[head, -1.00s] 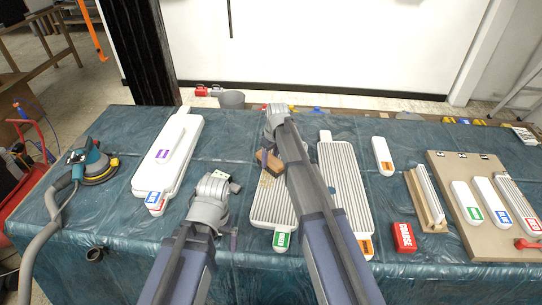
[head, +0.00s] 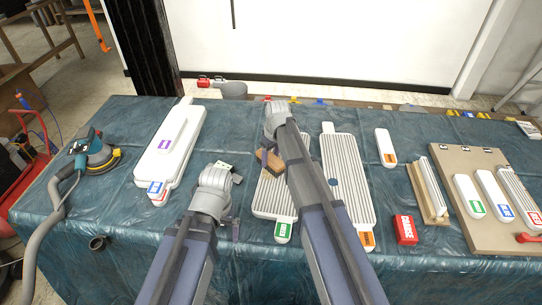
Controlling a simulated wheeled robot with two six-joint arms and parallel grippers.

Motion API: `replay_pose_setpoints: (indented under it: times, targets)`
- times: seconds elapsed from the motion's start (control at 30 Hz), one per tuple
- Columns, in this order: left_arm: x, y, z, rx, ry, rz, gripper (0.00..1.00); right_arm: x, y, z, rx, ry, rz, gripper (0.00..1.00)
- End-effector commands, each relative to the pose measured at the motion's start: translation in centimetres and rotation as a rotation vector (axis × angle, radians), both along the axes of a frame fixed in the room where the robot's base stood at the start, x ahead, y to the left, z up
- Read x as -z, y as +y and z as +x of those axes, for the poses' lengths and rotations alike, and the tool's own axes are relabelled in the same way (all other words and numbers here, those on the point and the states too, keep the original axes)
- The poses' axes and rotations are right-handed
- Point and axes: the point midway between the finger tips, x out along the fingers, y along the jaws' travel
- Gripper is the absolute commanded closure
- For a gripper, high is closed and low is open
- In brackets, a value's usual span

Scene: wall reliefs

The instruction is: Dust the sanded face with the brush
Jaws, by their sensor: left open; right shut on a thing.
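A ribbed white panel with a green label (head: 270,200) lies on the table, partly hidden behind my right arm. A brown wooden brush (head: 270,161) is over its upper part, in my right gripper (head: 264,152), which is shut on it; whether the bristles touch the ribs cannot be told. My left gripper (head: 232,212) is open and empty, just left of that panel. A second ribbed panel with an orange label (head: 347,185) lies to the right, partly behind my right arm.
A white panel with a purple label (head: 168,150) and a sander (head: 92,155) lie left. A red block (head: 405,229), a small white piece (head: 385,147), a wooden stand (head: 428,195) and a board (head: 466,160) with labelled pieces lie right. Bare cloth shows between them.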

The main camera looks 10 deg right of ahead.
Motion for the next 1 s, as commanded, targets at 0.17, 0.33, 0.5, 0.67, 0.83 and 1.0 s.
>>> replay_pose_setpoints:
  times: [0.17,0.33,0.5,0.67,0.83,1.0]
  targets:
    - [0.2,0.0,0.0,0.000,0.000,0.000,0.00,0.2,0.6,-1.8,-0.001,0.002,0.001,0.88]
    - [0.2,0.0,0.0,0.000,0.000,0.000,0.00,0.2,1.0,-2.6,0.000,0.003,0.002,0.88]
    - [0.2,0.0,0.0,0.000,0.000,0.000,0.00,0.2,1.0,-2.7,-0.001,0.005,0.001,0.88]
    - [0.2,0.0,0.0,0.000,0.000,0.000,0.00,0.2,1.3,-3.5,-0.001,0.007,0.002,0.88]
    - [0.1,0.0,0.0,0.000,0.000,0.000,0.00,0.1,1.8,-4.8,-0.002,0.007,0.002,0.87]
    - [0.0,0.0,0.0,0.000,0.000,0.000,0.00,0.1,2.2,-5.7,-0.002,0.006,0.001,0.87]
